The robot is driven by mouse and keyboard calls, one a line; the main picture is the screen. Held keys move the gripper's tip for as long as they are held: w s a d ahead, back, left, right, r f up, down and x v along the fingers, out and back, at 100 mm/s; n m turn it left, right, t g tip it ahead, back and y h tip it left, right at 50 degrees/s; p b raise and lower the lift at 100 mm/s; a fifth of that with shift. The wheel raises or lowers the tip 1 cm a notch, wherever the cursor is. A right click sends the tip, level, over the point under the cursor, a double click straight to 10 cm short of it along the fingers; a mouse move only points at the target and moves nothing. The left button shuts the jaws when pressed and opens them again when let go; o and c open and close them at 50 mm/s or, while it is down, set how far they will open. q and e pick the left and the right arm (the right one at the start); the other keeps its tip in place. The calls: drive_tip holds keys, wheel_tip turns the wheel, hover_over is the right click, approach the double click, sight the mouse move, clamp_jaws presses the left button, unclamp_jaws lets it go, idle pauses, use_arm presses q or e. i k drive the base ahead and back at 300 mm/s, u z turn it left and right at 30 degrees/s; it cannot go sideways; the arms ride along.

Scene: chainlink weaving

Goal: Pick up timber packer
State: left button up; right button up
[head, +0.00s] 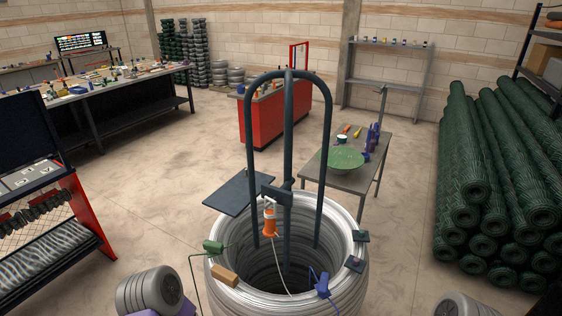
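A small tan wooden block, which looks like the timber packer (224,276), lies on the front left of the top rim of a large silver wire coil (345,250). Nothing is touching it from above and its upper face is in plain view. Neither of my grippers shows in the head view, so I cannot see their state or their distance from the block.
A dark hooped frame (289,150) rises from the coil's hollow middle. An orange device (269,222) with a pale cord hangs there. A green-handled item (213,247) sits beside the block; a blue tool (322,285) is at the front right rim. A dark plate (240,193) is behind.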

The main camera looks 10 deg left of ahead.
sight(229, 279)
drive_tip(key=u, duration=2.35)
drive_tip(key=i, duration=2.5)
drive_tip(key=z, duration=3.15)
drive_tip(key=i, duration=0.35)
drive_tip(key=z, duration=0.1)
